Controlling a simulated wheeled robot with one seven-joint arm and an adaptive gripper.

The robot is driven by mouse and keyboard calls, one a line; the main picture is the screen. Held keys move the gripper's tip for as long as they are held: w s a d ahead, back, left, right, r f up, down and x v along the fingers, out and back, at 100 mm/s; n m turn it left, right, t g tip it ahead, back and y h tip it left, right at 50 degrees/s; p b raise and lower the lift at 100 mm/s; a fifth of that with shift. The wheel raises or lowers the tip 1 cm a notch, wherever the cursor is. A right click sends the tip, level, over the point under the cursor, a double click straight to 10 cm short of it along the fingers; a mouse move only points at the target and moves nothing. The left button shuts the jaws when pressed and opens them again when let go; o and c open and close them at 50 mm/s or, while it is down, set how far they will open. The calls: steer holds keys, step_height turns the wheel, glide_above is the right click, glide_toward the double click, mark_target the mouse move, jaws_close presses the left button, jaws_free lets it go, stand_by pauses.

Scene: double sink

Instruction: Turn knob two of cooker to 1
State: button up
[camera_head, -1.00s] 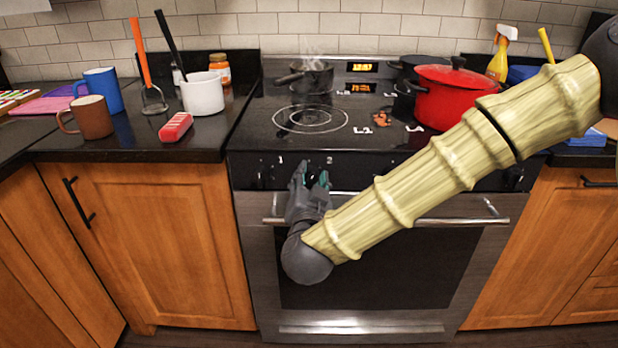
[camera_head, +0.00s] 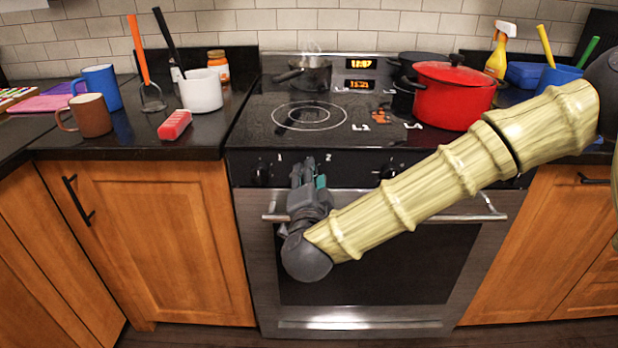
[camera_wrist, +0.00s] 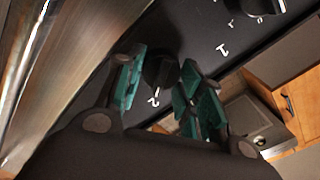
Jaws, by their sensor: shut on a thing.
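The cooker (camera_head: 345,250) stands in the middle of the head view, with black knobs along its dark front panel. Knob two (camera_wrist: 158,70) is a black knob beside the printed "2" in the wrist view. My gripper (camera_head: 307,176) is at the panel just below the printed "2", and its fingers hide this knob in the head view. In the wrist view, the green-padded fingers of my gripper (camera_wrist: 160,84) sit on both sides of knob two and are shut on it. The knob's pointer setting cannot be read.
Knob one (camera_head: 262,174) is left of my gripper. The oven handle (camera_head: 400,219) runs just below it, close to my wrist. A red pot (camera_head: 453,98) and a steaming dark pan (camera_head: 315,74) stand on the cooktop. My arm crosses the cooker's right front.

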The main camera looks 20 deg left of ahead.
stand_by(0.3)
steer(key=o, duration=1)
steer(key=shift+s, duration=0.15)
steer(key=v, duration=1.1)
steer(key=shift+s+d, duration=0.2)
steer(key=shift+s, duration=0.15)
